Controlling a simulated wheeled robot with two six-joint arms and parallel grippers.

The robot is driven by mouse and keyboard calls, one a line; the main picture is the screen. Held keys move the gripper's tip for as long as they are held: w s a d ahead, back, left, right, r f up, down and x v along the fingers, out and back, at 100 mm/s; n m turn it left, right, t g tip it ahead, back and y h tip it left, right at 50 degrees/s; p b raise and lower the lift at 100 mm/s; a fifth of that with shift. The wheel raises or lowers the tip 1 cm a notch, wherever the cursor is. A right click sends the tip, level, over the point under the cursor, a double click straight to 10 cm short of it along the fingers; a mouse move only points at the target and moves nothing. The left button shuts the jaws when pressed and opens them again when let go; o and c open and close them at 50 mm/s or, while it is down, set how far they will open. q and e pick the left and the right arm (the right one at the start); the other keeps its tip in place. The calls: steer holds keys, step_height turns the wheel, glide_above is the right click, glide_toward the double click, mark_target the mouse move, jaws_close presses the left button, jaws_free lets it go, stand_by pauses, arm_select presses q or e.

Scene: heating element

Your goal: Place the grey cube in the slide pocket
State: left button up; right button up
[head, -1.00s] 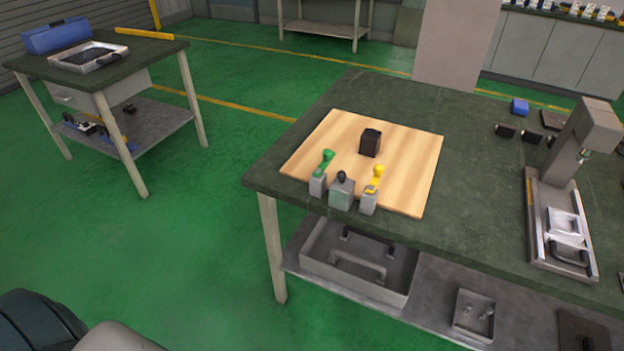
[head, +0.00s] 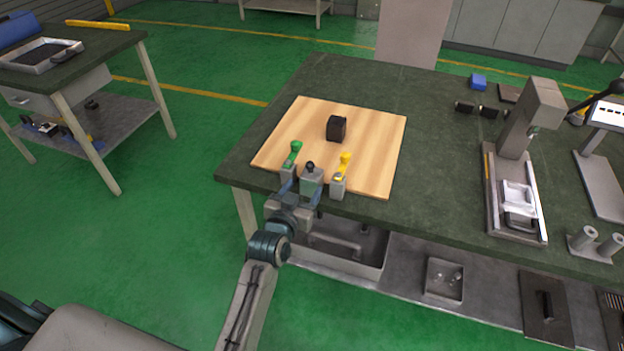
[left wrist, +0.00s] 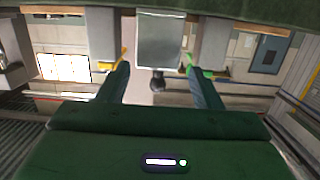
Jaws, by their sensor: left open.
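A grey cube (head: 312,176) with a black knob on top stands at the front edge of a wooden board, between a green-topped block (head: 292,160) and a yellow-topped block (head: 341,175). In the left wrist view the cube (left wrist: 161,42) appears upside down, just beyond my fingertips. My left gripper (head: 302,192) is open and empty at the table's front edge, a finger toward each side of the cube; it also shows in the left wrist view (left wrist: 158,72). I cannot tell whether it touches anything. A metal slide with a square pocket (head: 516,194) lies under a press at right. My right gripper is out of view.
The wooden board (head: 380,160) carries a black block (head: 337,128) farther back. The press (head: 525,115) stands over the slide. The dark tabletop (head: 430,170) between board and slide is clear. A shelf with a grey bin (head: 340,245) is below.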

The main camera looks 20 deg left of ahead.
mark_target(307, 182)
arm_select(q)
steer(key=w, duration=0.3)
steer(key=shift+w+f, duration=0.15)
steer(key=shift+f, duration=0.15)
steer(key=w, duration=0.1)
steer(key=w+p, duration=0.1)
steer(key=w, duration=0.1)
steer(key=w+p, duration=0.1)
steer(key=shift+w+d+f, duration=0.1)
steer(key=shift+w+d, duration=0.2)
steer(key=shift+w, duration=0.1)
steer(key=shift+w+f, duration=0.1)
steer(key=shift+w, duration=0.1)
steer(key=c, duration=1.2)
steer(key=shift+r, duration=0.3)
